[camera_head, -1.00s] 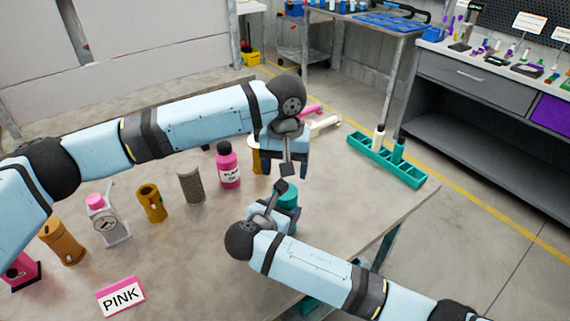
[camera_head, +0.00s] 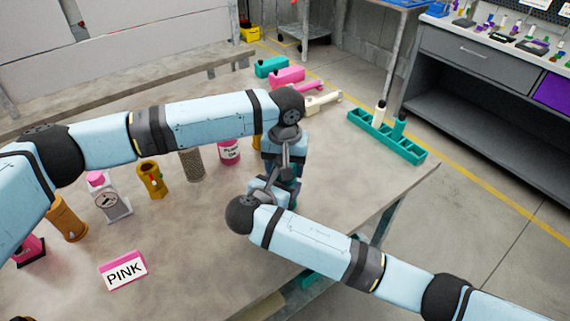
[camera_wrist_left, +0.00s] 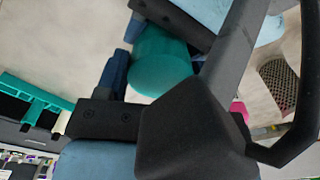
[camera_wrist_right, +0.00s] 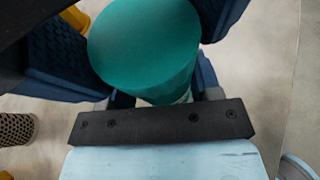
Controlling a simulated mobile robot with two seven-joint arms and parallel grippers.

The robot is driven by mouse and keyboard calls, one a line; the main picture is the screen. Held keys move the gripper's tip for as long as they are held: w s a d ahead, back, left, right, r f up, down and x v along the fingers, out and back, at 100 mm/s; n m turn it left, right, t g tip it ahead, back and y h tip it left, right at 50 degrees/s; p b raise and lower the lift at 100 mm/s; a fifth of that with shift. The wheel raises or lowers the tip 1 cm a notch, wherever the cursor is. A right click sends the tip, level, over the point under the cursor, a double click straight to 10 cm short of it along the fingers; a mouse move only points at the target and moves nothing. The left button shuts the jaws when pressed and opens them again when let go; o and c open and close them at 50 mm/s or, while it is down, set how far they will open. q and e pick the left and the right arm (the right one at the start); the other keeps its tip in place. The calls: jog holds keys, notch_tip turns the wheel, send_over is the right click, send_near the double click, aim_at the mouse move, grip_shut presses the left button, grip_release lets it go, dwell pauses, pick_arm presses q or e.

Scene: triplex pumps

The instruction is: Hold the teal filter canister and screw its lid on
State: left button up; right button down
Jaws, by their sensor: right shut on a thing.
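The teal canister (camera_head: 291,191) stands at the table's right side, mostly hidden by my grippers in the head view. My right gripper (camera_wrist_right: 145,65) is shut on it, with a dark blue finger on each side and its smooth round end facing the wrist camera. My left gripper (camera_head: 284,164) is right above and behind the right one, its fingers spread. In the left wrist view the teal round body (camera_wrist_left: 160,62) lies close beside a dark blue finger. Whether the left fingers touch anything is hidden. I cannot make out a separate lid.
A pink bottle (camera_head: 229,151), a mesh cylinder (camera_head: 191,165), a yellow housing (camera_head: 152,180), a gauge unit (camera_head: 108,198) and an orange canister (camera_head: 68,219) line the table. A teal rack (camera_head: 385,136) stands behind right.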

pick_arm(q)
jog(key=shift+c, duration=1)
jog(key=shift+m, duration=1.7)
jog(key=o, duration=1)
jog(key=shift+r, duration=2.25)
jog(key=shift+o, duration=1.3)
